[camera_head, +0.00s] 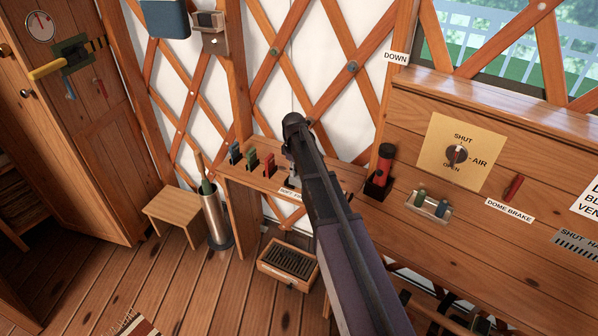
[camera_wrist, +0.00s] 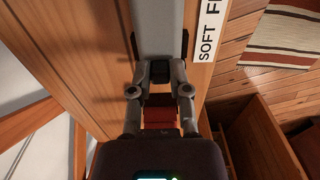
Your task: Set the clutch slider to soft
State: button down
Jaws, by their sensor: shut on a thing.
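The clutch slider is a grey plate (camera_wrist: 160,30) with a small dark knob (camera_wrist: 160,72), seen in the wrist view. The white label (camera_wrist: 207,38) beside it reads "SOFT" and then a cut-off word starting with F. The knob sits near the plate's lower end in that view, on the SOFT side. My gripper (camera_wrist: 160,76) is shut on the knob, one finger at each side. In the head view my arm hides most of the slider; part of the label (camera_head: 291,195) shows on the shelf edge, and the knob is hidden.
Blue (camera_head: 235,153), green (camera_head: 251,161) and red (camera_head: 269,165) pieces stand on the shelf left of my gripper. A red torch-like item (camera_head: 384,165) stands to the right. A slatted box (camera_head: 288,262) is on the floor below, and a stool (camera_head: 176,208) stands left.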

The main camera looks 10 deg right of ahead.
jog(key=shift+w+a, duration=0.2)
jog(key=shift+a, duration=0.05)
jog(key=c, duration=0.6)
grip_release()
jog(key=shift+o, duration=0.2)
jog(key=shift+s+d, duration=0.1)
jog(key=shift+s+d, duration=0.55)
jog(key=shift+d, duration=0.05)
jog(key=shift+s+d+r+p, duration=0.15)
jog(key=shift+d+r+p, duration=0.15)
jog(key=shift+r+p, duration=0.25)
notch_tip(320, 180, up, 13)
jog(key=p, duration=1.3)
jog(key=s+f+m+b, duration=1)
jog(key=s+f+b, duration=1.2)
jog(key=s, duration=0.4)
jog(key=shift+a+f+b, duration=0.2)
jog(key=shift+f+b, duration=0.2)
